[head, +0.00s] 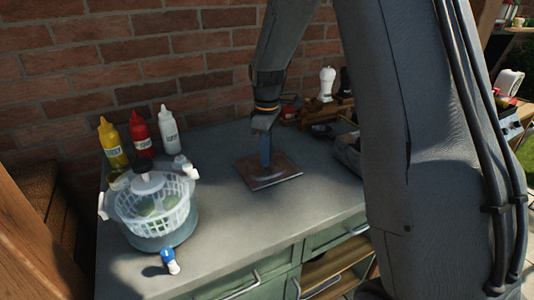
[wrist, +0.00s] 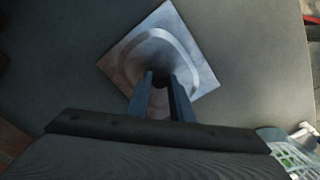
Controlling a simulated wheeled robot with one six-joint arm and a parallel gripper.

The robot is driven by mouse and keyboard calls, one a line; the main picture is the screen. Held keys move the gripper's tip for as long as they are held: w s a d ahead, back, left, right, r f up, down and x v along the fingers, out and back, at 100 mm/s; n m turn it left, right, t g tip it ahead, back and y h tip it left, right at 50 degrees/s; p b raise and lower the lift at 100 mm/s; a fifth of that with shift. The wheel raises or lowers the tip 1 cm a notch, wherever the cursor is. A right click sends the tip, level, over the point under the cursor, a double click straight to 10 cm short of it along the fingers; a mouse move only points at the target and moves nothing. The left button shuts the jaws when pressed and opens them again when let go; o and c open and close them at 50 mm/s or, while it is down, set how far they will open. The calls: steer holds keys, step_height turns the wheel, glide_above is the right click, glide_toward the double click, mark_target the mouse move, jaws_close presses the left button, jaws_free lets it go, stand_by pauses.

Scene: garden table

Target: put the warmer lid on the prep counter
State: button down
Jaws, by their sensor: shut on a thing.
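The warmer lid (head: 268,172) is a flat, square, brownish metal plate. It lies on or just above the grey top of the prep counter (head: 228,215); I cannot tell if it touches. In the wrist view the lid (wrist: 190,55) looks silvery, with a rounded raised ridge. My gripper (head: 265,150) points down over the middle of the lid. In the wrist view its two fingers (wrist: 162,85) are closed on the lid's centre, where the handle is mostly hidden between them.
A salad spinner (head: 150,210) with a white basket stands at left. Yellow (head: 112,143), red (head: 141,134) and white (head: 169,131) bottles stand behind it. A small blue-and-white object (head: 169,261) is at the front edge. Dark items (head: 320,128) crowd the back right. The counter's front middle is clear.

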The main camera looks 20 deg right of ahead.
steer(key=c, duration=1.6)
jaws_free()
steer(key=shift+o, duration=0.2)
step_height(320, 180, up, 12)
steer(key=b, duration=0.2)
steer(key=shift+b, duration=0.35)
steer(key=shift+r, duration=0.1)
